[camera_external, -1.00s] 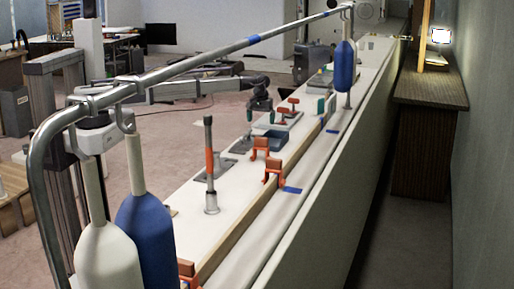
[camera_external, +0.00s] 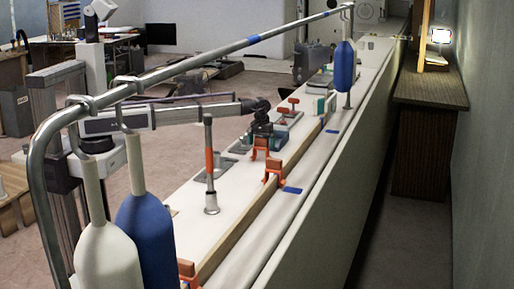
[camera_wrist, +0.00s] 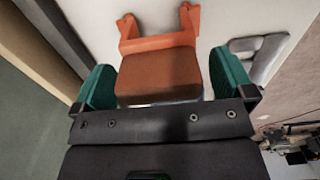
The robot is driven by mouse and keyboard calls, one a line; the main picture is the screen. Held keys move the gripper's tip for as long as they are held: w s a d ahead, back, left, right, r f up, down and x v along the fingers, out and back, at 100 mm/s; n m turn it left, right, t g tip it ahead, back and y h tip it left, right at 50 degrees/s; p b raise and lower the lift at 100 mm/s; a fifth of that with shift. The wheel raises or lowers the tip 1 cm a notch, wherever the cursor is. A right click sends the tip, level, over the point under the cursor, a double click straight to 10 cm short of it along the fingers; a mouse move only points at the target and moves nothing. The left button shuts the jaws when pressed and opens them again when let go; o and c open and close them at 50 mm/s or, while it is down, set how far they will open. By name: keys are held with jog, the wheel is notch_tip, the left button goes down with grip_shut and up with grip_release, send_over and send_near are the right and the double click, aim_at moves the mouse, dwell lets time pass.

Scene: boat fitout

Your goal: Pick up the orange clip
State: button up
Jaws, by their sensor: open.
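An orange clip (camera_wrist: 160,72) lies between the two green fingers of my gripper (camera_wrist: 164,84) in the wrist view, its two prongs pointing away on the white deck. The fingers are open, one on each side; a gap shows on each side. In the external view my gripper (camera_external: 262,132) is low over the deck, right behind the farther orange clip (camera_external: 259,145). A second orange clip (camera_external: 273,168) sits nearer on the wooden strip, and part of another (camera_external: 187,270) shows at the bottom.
A metal rail (camera_external: 200,62) runs over the deck, with a white fender (camera_external: 108,250) and blue fenders (camera_external: 146,235) hanging from it. An orange-banded post (camera_external: 209,165) stands on the deck left of the clips. Red-handled clamps (camera_external: 283,112) stand behind my gripper.

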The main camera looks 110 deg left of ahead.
jog(key=shift+r, duration=0.1)
jog(key=c, duration=1.1)
